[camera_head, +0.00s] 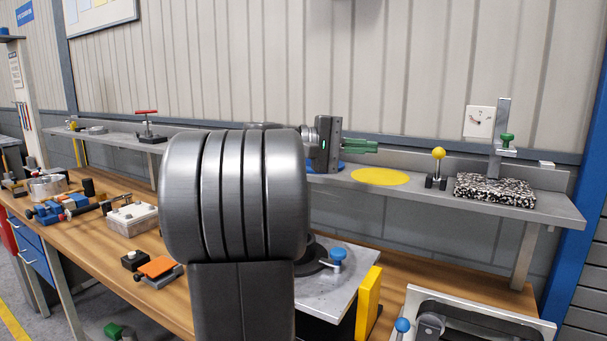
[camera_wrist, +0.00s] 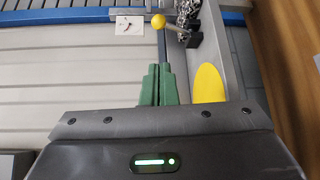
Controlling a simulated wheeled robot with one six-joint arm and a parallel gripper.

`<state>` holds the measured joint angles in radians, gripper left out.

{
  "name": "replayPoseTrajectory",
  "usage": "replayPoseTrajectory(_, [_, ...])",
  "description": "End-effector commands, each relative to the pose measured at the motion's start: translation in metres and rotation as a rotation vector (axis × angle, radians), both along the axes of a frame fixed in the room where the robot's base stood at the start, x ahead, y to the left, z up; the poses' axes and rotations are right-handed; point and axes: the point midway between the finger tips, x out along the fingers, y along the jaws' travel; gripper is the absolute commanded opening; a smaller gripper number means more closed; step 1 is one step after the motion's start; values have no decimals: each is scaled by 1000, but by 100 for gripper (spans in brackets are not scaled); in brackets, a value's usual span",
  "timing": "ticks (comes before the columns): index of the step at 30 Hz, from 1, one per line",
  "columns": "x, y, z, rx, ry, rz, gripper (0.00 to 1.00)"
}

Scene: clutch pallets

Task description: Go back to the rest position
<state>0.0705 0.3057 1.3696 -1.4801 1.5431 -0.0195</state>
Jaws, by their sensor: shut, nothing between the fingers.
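My gripper (camera_head: 371,146) has green fingers and points to the right above the shelf in the head view. In the wrist view my gripper (camera_wrist: 158,70) shows its green fingers together with nothing between them. A yellow disc (camera_head: 380,176) lies flat on the shelf just beyond and below the fingers; it also shows at the right in the wrist view (camera_wrist: 208,84). My large grey arm link fills the middle of the head view and hides part of the bench and shelf.
The grey shelf (camera_head: 470,200) carries a yellow-knobbed post (camera_head: 439,155) and a speckled block (camera_head: 494,189) with a metal stand at the right. The wooden bench (camera_head: 70,242) below holds a white block (camera_head: 131,219) and an orange plate (camera_head: 157,267). A yellow block (camera_head: 368,303) stands at the lower right.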

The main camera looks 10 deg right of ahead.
Motion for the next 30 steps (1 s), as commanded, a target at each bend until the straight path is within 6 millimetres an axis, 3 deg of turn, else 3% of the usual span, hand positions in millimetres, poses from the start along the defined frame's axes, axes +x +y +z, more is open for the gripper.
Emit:
replayPoseTrajectory(11, [-1, -13, -1, 1, 0, -3, 0])
replayPoseTrajectory(30, [-7, -123, -11, 1, 1, -2, 0])
